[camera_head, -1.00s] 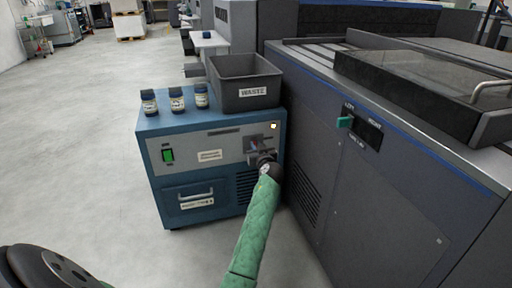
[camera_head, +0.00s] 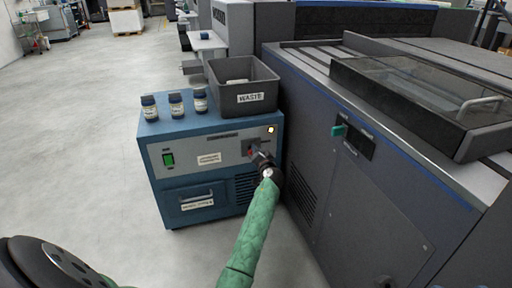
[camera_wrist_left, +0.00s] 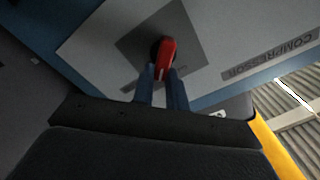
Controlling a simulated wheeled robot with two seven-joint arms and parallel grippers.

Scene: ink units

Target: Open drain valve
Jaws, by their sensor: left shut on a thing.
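The drain valve's red handle (camera_wrist_left: 166,58) sticks out from a dark grey square plate (camera_wrist_left: 150,36) on the pale front panel in the left wrist view. In the head view, a small red part of the handle (camera_head: 249,151) shows at the panel's upper right, mostly hidden by my gripper. My left gripper (camera_head: 261,158) is at the valve, on the green-sleeved arm. In the wrist view, its two fingers (camera_wrist_left: 163,84) are shut on the handle, one on each side. The valve is on the blue compressor cabinet (camera_head: 164,217). My right gripper is not in view.
A grey waste bin (camera_head: 244,83) and several small bottles (camera_head: 176,105) stand on the cabinet. A green switch (camera_head: 168,160) and a drawer handle (camera_head: 197,194) are on its front. A large grey machine (camera_head: 370,200) stands close on the right.

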